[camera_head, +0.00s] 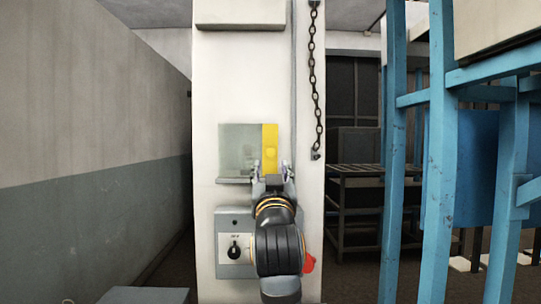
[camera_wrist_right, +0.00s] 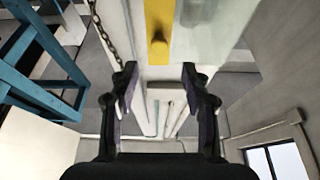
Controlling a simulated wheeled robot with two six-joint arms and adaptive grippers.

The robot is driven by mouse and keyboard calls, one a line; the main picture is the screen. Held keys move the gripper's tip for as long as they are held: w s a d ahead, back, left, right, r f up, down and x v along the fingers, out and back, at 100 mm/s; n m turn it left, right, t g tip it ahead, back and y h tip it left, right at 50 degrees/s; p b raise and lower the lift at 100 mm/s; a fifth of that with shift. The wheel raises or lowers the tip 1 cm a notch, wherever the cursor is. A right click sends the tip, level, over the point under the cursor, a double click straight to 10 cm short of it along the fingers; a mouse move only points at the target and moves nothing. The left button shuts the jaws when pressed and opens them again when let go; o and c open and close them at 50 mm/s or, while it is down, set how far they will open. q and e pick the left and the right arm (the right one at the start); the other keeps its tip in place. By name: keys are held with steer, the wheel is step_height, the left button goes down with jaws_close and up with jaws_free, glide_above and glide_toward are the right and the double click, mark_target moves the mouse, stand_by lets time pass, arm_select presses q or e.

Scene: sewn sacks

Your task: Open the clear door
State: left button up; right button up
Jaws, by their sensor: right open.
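The clear door (camera_head: 238,146) is a greyish see-through panel on the front of a white pillar (camera_head: 210,80). My right gripper (camera_head: 271,170) is open and empty, just below the knob in the head view. In the wrist view its fingers (camera_wrist_right: 159,80) are spread on either side of the knob's line, apart from it. My left gripper is out of view.
Below the door is a grey switch box (camera_head: 235,247) with a black knob, partly hidden by my right arm. A red part (camera_head: 309,263) shows beside it. A chain (camera_head: 317,90) hangs on the pillar's right. A blue frame (camera_head: 437,150) stands at the right.

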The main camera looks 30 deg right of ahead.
mark_target(270, 153)
steer(key=p+x, duration=0.2)
steer(key=x, duration=0.5)
steer(key=shift+d, duration=0.15)
steer(key=shift+w+d+r, duration=0.2)
steer(key=shift+w+d, duration=0.05)
steer(key=shift+w, duration=0.2)
jaws_close()
